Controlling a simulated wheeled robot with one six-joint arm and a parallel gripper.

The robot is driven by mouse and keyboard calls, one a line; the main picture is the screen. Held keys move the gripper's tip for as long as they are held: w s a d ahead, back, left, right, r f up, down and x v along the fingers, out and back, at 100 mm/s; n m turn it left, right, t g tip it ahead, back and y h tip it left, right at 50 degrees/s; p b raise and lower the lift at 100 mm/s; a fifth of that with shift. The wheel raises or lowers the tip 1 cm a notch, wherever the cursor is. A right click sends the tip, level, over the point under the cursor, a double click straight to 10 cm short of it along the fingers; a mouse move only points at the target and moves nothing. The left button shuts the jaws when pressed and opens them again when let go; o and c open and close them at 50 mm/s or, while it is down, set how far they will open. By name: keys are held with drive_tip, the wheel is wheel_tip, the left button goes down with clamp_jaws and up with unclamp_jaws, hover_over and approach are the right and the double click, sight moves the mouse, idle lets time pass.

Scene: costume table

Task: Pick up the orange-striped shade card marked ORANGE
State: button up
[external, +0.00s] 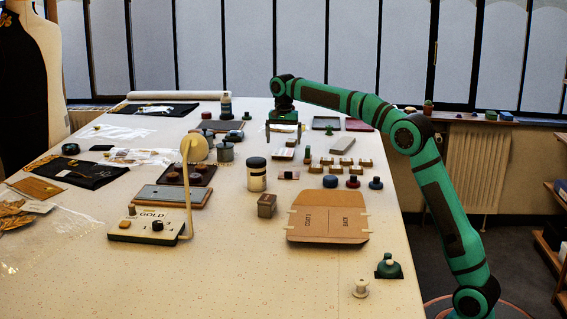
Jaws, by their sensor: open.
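My gripper (284,136) is open and points down over the middle back of the table, with nothing visible between its fingers. Just below and in front of it lies a small pale card-like piece (284,154) with a dark edge. I cannot make out an orange stripe or the word ORANGE on either, so I cannot tell which is the shade card. The height of the fingertips above the table is unclear.
Several small wooden blocks (340,163) stand right of the gripper. A white jar with a dark lid (257,177) and dark knobs (353,182) are nearer. A cardboard pattern (328,216) and the GOLD box (150,226) lie in front. The front table is mostly clear.

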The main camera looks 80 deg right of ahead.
sight(283, 152)
drive_tip(key=shift+d+f, duration=0.1)
drive_tip(key=shift+f, duration=2.5)
drive_tip(key=shift+c, duration=0.4)
drive_tip(key=c, duration=1)
